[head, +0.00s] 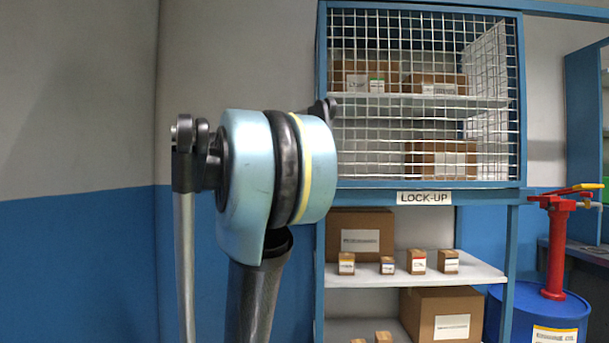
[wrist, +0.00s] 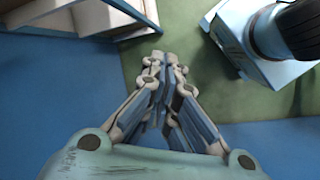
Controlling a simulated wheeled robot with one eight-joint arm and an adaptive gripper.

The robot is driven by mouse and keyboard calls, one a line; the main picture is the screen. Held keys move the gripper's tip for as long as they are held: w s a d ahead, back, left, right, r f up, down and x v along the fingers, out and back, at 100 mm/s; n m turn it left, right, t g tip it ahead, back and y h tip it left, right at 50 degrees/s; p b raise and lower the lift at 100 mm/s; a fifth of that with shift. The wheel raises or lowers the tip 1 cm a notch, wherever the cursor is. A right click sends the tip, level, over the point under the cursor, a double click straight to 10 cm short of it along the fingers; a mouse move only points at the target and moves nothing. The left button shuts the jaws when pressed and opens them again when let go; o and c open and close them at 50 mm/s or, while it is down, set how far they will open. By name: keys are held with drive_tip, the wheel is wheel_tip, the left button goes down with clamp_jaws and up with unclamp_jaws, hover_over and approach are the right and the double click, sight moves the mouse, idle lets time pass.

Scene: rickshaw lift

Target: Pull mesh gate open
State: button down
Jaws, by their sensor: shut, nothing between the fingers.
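The mesh gate (head: 420,120) is a pale wire grid across the front of the blue-framed upper compartment in the head view. It looks flat against its frame, above the white "LOCK-UP" label (head: 424,198). My arm stands in front of the gate's left side. A small dark piece shows at the gate's left edge; I cannot tell if it is a handle or part of my arm. My gripper (wrist: 165,62) is in the wrist view, its fingertips together with nothing between them. The gate does not show clearly there. In the head view my gripper is not clearly visible.
Boxes (head: 372,82) sit behind the mesh. Below, an open shelf (head: 470,268) holds small cartons and larger boxes. A blue drum (head: 543,318) with a red pump (head: 556,245) stands at right. Bare wall is at left. In the wrist view, green floor (wrist: 190,30) lies beyond my fingers.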

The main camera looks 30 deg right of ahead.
drive_tip(key=w+d+r+n+g+h, duration=0.1)
drive_tip(key=w+d+r+n, duration=0.2)
drive_tip(key=r, duration=0.5)
drive_tip(key=w+d+r+g+h, duration=0.1)
drive_tip(key=w+d+r+g, duration=0.1)
drive_tip(key=d+r, duration=0.45)
drive_tip(key=w+d+r+n+g+h, duration=0.1)
drive_tip(key=w+d+r+n, duration=0.15)
drive_tip(key=r, duration=0.75)
drive_tip(key=s+d+f, duration=0.5)
drive_tip(key=d+f, duration=0.1)
drive_tip(key=d, duration=0.4)
drive_tip(key=shift+s+f, duration=0.15)
drive_tip(key=shift+f, duration=0.2)
drive_tip(key=shift+d, duration=0.2)
